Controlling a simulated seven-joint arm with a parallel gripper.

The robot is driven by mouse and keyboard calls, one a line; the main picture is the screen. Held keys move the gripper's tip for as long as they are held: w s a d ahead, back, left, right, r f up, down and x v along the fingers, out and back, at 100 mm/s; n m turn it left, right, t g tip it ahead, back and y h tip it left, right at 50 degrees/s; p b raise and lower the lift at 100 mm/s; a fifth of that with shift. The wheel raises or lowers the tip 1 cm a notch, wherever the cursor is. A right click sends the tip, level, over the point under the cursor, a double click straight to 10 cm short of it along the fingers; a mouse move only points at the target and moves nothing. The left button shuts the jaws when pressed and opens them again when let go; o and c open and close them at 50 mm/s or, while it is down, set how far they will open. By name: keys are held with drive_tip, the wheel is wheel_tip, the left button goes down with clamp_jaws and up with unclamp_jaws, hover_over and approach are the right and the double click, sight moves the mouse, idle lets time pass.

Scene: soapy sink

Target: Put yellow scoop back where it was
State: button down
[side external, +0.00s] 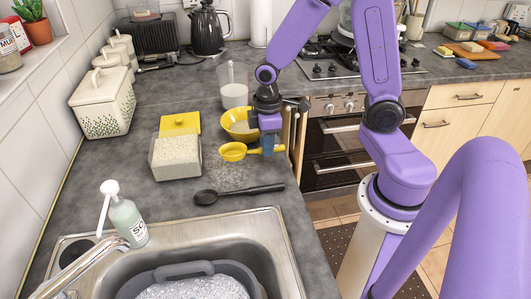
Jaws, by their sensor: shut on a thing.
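The yellow scoop (233,151) is held by its handle in my gripper (269,143), above the grey counter. Its round bowl points left, and I cannot tell what is in it. My gripper is shut on the handle and points down. A yellow bowl (235,128) stands right behind the scoop, partly hidden by my gripper. A clear square container (176,172) of pale grains stands to the left of the scoop. A yellow lid (180,123) is behind that container.
A black spoon (238,194) lies on the counter in front. A clear jug (234,95) with white contents stands behind. The sink (270,245) with a grey tub (138,286) and a soap bottle (128,222) is nearest. White canisters (104,100) line the left wall.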

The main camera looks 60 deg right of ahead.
drive_tip(key=shift+w+f, duration=0.2)
drive_tip(key=shift+f, duration=1.6)
drive_tip(key=shift+f, duration=0.2)
drive_tip(key=c, duration=1.1)
unclamp_jaws()
drive_tip(key=shift+r, duration=0.1)
wheel_tip(320, 180, up, 12)
drive_tip(key=shift+r, duration=0.1)
drive_tip(key=s+a+n, duration=0.1)
drive_tip(key=s+a, duration=0.1)
drive_tip(key=s, duration=0.6)
drive_tip(key=s+a+n, duration=0.2)
drive_tip(key=s+a, duration=0.1)
drive_tip(key=s, duration=0.6)
drive_tip(key=shift+s+a+r+n, duration=0.15)
drive_tip(key=shift+a+r+n, duration=0.15)
drive_tip(key=shift+r, duration=0.1)
